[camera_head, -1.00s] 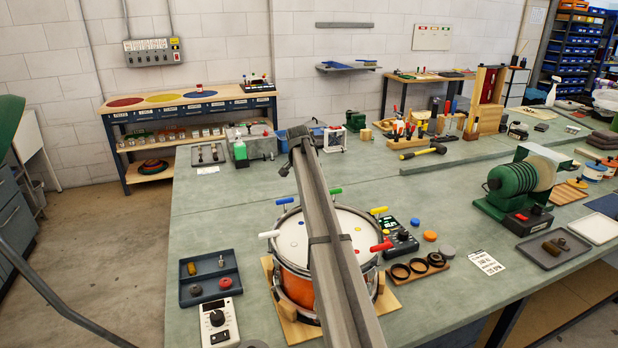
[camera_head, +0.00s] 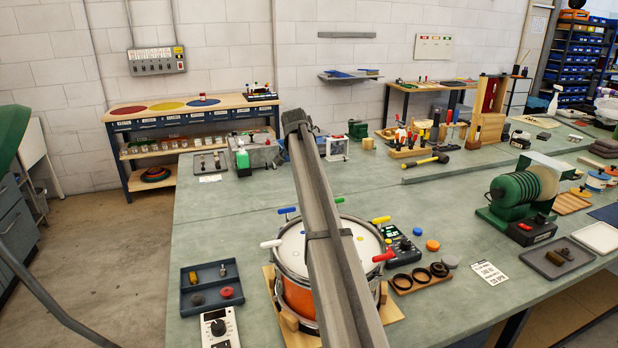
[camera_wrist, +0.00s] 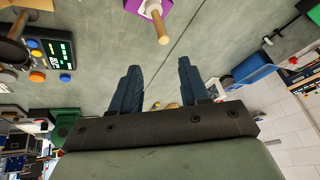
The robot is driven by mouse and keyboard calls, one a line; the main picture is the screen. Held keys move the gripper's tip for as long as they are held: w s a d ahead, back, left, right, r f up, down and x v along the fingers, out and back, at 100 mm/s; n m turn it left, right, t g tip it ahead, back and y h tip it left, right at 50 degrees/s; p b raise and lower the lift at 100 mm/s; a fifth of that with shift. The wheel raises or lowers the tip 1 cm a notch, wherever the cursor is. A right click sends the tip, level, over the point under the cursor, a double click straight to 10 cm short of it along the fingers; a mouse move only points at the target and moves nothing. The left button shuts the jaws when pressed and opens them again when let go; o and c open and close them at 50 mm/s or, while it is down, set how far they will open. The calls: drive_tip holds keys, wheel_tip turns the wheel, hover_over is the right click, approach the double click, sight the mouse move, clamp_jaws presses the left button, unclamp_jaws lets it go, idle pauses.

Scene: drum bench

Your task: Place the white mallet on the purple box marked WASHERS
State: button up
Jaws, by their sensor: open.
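The purple box (camera_wrist: 178,12) shows in part at the top edge of the wrist view. A rod with a pale wooden end (camera_wrist: 160,28) lies over it and points toward my gripper. Something white beside the rod on the box may be the mallet's head or the box's label; I cannot tell which. My gripper (camera_wrist: 157,66) is open, its two blue fingers apart with nothing between them, and the rod is clear of the fingertips. In the head view my arm runs up the middle, and I cannot make out the box, the mallet or the fingers.
An orange drum (camera_head: 296,292) with coloured handles on its rim stands below my arm. A dark tray (camera_head: 211,286) and a white meter (camera_head: 220,326) are to its left. A green machine (camera_head: 520,190) stands at right, and a yellow-handled hammer (camera_head: 428,160) lies farther back.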

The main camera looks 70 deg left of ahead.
drive_tip(key=shift+v, duration=1.15)
drive_tip(key=shift+w, duration=0.1)
